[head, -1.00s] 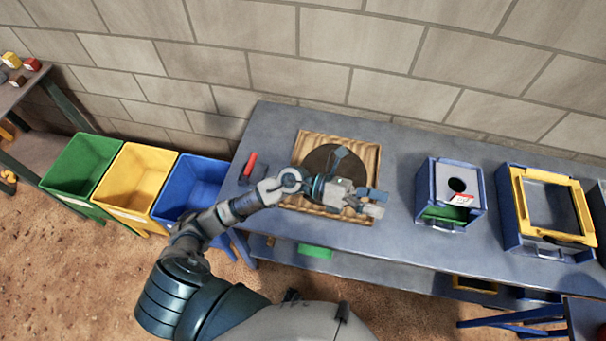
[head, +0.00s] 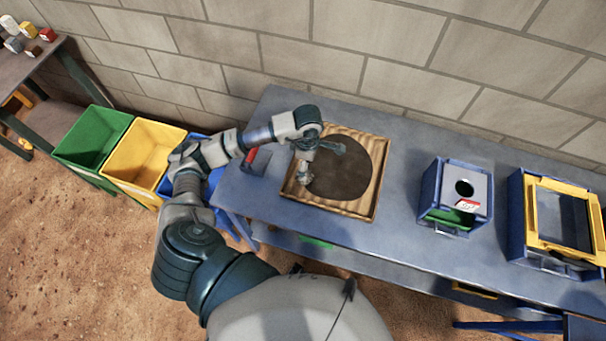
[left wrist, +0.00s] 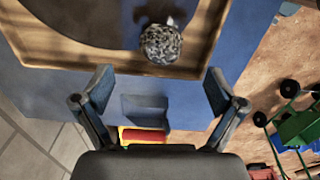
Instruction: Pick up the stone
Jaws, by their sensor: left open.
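The stone (left wrist: 161,44) is a round, speckled grey lump in the left wrist view. It lies in the wooden tray (left wrist: 60,52), at the edge of the dark round patch (left wrist: 95,20) and close to the tray's rim. My left gripper (left wrist: 158,92) is open and empty, and the stone is beyond its fingertips, roughly centred between them. In the head view my left gripper (head: 304,168) points down over the left part of the tray (head: 345,212). There I cannot clearly separate the stone from the fingers. My right gripper is not in view.
The tray stands on a blue-grey table (head: 405,160) against a block wall. A red-handled item (head: 250,157) lies left of it. A blue box (head: 455,195) and a yellow-framed box (head: 563,215) stand to the right. Green (head: 90,140) and yellow (head: 145,155) bins stand left.

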